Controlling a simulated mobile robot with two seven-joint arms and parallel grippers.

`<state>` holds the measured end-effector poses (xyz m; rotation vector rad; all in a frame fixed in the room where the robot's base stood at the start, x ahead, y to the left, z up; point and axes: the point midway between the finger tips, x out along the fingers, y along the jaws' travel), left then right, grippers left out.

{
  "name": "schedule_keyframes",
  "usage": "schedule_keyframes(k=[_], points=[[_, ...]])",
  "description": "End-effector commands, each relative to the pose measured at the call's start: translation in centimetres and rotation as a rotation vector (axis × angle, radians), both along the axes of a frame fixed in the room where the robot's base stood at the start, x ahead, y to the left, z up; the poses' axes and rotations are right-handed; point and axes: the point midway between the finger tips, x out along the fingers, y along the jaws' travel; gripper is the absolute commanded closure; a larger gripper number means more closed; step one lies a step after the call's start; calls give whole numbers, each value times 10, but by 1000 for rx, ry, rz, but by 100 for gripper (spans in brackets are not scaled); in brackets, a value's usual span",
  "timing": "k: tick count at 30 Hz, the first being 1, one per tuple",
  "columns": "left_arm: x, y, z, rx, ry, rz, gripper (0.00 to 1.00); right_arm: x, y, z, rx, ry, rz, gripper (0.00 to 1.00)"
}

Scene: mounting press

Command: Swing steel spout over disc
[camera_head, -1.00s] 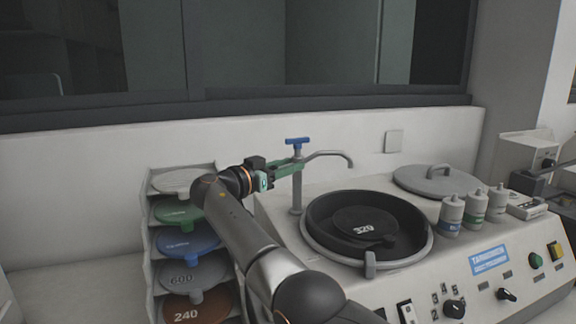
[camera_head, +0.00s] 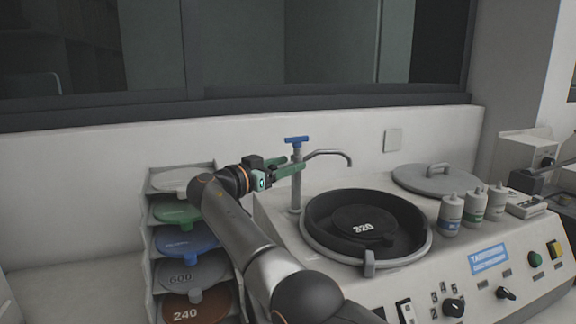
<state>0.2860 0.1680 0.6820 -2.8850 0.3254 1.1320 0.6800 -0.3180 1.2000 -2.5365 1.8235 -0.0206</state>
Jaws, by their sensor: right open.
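The steel spout (camera_head: 335,154) is a thin bent tube on an upright post (camera_head: 296,197) with a blue handle (camera_head: 297,140) on top. Its arm points right and its tip hangs near the back of the round black bowl. The dark disc (camera_head: 362,224), marked 320, lies inside the bowl (camera_head: 413,238). My right gripper (camera_head: 290,166) has green fingers and is at the post just below the blue handle. Its fingers are open, one on the near side of the post; whether they touch it I cannot tell. My left gripper is not in view.
A rack (camera_head: 151,262) of coloured discs stands left of the machine. A grey lid (camera_head: 437,180) and several bottles (camera_head: 474,206) sit right of the bowl. Knobs and buttons line the front panel. A wall and window are behind.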

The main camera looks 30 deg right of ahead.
Motion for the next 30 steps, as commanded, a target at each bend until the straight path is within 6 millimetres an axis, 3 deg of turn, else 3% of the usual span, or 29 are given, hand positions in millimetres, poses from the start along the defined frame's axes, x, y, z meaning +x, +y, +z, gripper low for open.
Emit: schedule_keyframes(k=[9, 16, 21, 30], points=[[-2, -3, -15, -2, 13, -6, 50, -19, 60, -2, 1, -2, 4, 41], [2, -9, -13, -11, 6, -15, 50, -33, 99, 0, 1, -2, 3, 41], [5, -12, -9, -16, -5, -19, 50, -37, 112, 0, 2, -2, 1, 41], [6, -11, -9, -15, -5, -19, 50, -38, 113, 0, 2, -2, 0, 41]])
